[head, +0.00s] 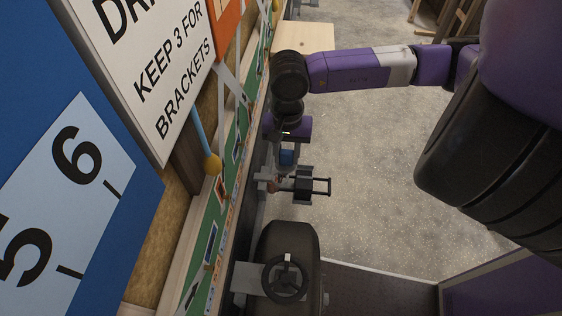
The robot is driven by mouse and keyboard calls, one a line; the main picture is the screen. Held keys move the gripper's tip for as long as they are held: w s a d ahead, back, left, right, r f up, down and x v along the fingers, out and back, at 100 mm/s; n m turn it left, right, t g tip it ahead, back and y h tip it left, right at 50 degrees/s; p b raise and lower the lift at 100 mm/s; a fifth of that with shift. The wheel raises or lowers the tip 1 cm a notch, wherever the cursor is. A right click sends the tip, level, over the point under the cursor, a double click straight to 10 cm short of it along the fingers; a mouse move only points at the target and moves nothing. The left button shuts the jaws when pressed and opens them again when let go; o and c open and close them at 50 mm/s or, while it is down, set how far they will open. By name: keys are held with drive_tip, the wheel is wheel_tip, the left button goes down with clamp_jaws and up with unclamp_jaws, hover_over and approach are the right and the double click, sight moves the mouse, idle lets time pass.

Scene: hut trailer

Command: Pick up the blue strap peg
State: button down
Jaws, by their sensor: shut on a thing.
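A small blue piece, which appears to be the blue strap peg (287,157), shows at the end of my arm, left of the picture's middle. My gripper (286,150) is seen from above, small and partly covered by my wrist. It is shut on the blue piece, close beside the green-edged wall rail. The exact finger contact and the rest of the peg are hidden. I cannot tell whether the peg touches anything below it.
A sign board (150,60) and a blue number panel (75,165) fill the left. A yellow ball on a light blue rod (203,135) juts nearby. Dark metal parts with a black handle (320,187) and a handwheel (285,278) lie below. Grey floor (370,200) is clear rightward.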

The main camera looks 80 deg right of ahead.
drive_tip(key=s+d+b, duration=0.2)
drive_tip(key=s+b, duration=0.2)
drive_tip(key=s, duration=1.4)
drive_tip(key=shift+d+b, duration=0.25)
drive_tip(key=shift+b, duration=0.15)
drive_tip(key=shift+a, duration=0.1)
